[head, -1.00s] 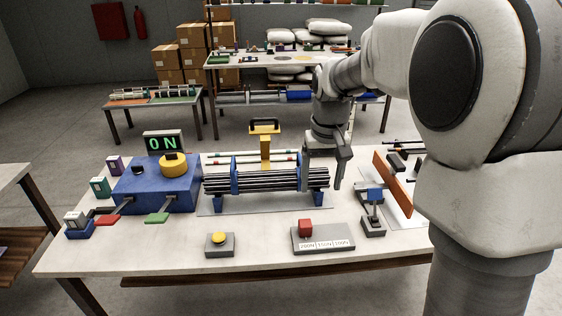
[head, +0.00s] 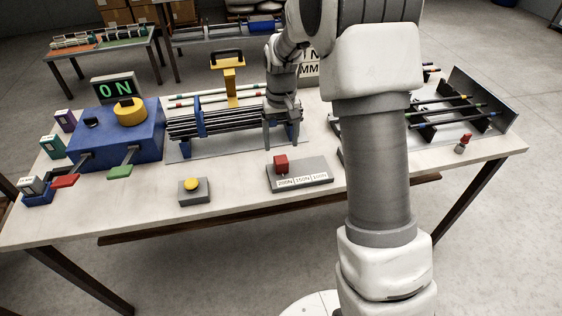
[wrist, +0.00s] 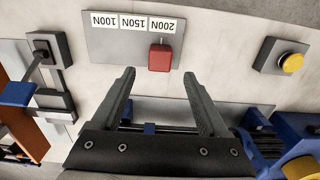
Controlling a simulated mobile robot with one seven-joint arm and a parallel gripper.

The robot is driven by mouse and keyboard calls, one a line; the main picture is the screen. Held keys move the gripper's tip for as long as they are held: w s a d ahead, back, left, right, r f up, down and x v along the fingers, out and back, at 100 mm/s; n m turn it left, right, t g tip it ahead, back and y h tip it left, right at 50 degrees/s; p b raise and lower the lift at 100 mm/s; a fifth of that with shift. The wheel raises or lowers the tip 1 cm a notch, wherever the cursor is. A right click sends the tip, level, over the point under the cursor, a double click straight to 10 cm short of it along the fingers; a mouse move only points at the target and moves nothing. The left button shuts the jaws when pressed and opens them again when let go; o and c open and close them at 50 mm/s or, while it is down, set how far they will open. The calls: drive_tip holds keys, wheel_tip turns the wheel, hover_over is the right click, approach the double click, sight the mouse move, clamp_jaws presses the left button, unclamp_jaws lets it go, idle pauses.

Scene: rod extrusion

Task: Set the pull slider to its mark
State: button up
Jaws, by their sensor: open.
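The pull slider is a red block (head: 281,164) on a grey plate (head: 318,174) near the table's front edge. The plate's white strip (head: 301,182) reads 200N, 150N, 100N from left to right. The red block stands at the 200N end; it also shows in the wrist view (wrist: 160,58), beside the 200N label. My gripper (head: 268,143) is open and empty, pointing down behind the plate in the head view. In the wrist view its fingertips (wrist: 159,74) lie apart, either side of the red block's line, with the block just beyond them.
A rod cradle (head: 200,124) with dark rods stands behind my gripper. A yellow button (head: 192,184) is left of the plate. A rack with rods (head: 440,104) is at the right, partly behind my arm.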

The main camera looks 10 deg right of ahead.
sight(281, 159)
wheel_tip(281, 159, down, 8)
drive_tip(key=shift+b, duration=0.4)
drive_tip(key=shift+c, duration=0.3)
clamp_jaws()
idle(0.6)
idle(0.3)
